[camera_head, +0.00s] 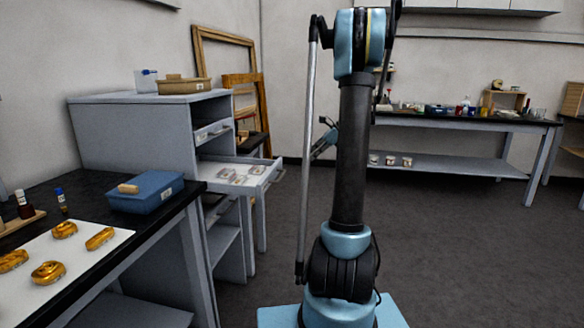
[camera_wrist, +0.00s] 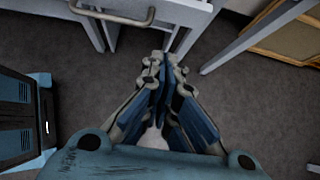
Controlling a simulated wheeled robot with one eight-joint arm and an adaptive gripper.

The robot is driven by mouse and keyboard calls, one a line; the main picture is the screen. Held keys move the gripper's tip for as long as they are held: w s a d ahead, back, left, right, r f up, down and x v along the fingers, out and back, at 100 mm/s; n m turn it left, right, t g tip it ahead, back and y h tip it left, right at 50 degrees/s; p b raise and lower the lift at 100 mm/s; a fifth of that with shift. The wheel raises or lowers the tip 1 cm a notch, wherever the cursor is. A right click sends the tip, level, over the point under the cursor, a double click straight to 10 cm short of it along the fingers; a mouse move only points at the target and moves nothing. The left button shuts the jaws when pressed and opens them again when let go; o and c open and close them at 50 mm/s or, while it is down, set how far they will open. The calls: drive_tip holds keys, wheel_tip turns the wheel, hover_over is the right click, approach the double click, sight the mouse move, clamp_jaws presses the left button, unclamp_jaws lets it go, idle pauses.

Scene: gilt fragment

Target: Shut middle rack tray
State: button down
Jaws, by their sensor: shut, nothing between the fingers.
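The grey rack (camera_head: 135,135) stands at the left in the head view. Its middle tray (camera_head: 258,175) is pulled out far to the right, with several small labelled pieces lying in it. The upper tray (camera_head: 213,131) sits in the rack. My gripper (camera_wrist: 165,65) is shut and empty in the wrist view, its fingertips close to the grey tray front (camera_wrist: 180,12) and its bar handle (camera_wrist: 112,18); I cannot tell whether they touch. In the head view the gripper is mostly hidden behind my arm; a blue part shows to the right of the tray.
A dark bench (camera_head: 90,190) at the left holds a blue box (camera_head: 146,191) and gilt pieces on a white sheet (camera_head: 75,262). Wooden frames (camera_head: 245,92) lean behind the rack. A far table (camera_head: 460,120) carries bottles and tools. The floor between is clear.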

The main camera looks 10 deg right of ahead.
drive_tip(key=a+r+x, duration=0.2)
drive_tip(key=x, duration=1)
drive_tip(key=shift+w+a+f, duration=0.25)
drive_tip(key=shift+w, duration=0.2)
drive_tip(key=shift+w, duration=0.1)
